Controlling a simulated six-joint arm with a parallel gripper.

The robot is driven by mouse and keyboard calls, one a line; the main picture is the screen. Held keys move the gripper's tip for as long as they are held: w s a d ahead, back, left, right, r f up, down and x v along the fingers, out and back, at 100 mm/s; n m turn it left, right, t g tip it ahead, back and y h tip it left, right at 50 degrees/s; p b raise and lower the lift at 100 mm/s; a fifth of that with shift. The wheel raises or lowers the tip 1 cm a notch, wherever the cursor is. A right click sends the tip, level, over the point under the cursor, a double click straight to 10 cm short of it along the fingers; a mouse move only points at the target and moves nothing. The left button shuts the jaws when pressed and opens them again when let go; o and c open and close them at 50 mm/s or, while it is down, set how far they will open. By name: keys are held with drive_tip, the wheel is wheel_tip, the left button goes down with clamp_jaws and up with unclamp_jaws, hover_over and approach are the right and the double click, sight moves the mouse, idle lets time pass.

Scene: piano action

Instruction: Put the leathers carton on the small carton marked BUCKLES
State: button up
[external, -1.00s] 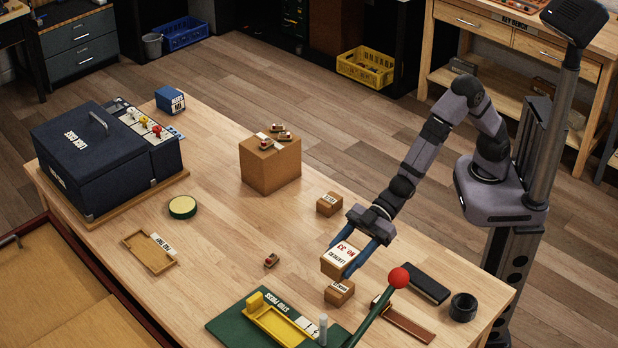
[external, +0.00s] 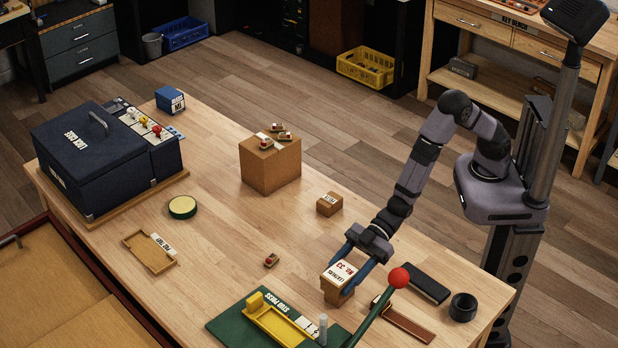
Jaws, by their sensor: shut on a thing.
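The leathers carton (external: 338,274), brown with a white top label in black and red print, is between the blue fingers of my gripper (external: 348,270). My gripper is shut on it from above. The small brown carton (external: 336,296) is directly below and largely covered by it; its label is hidden now. The leathers carton looks level and very close to or touching its top; I cannot tell which.
The green stud press (external: 235,328) and its lever with a red knob (external: 399,278) stand close in front and to the right. Another small labelled carton (external: 329,204) stands behind. A black case (external: 427,284) and a dark cup (external: 463,307) lie right.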

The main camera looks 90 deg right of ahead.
drive_tip(key=o, duration=0.6)
drive_tip(key=shift+f, duration=0.15)
drive_tip(key=o, duration=0.4)
drive_tip(key=shift+o, duration=0.2)
drive_tip(key=shift+r, duration=0.25)
drive_tip(key=b+v, duration=0.2)
drive_tip(key=v, duration=1)
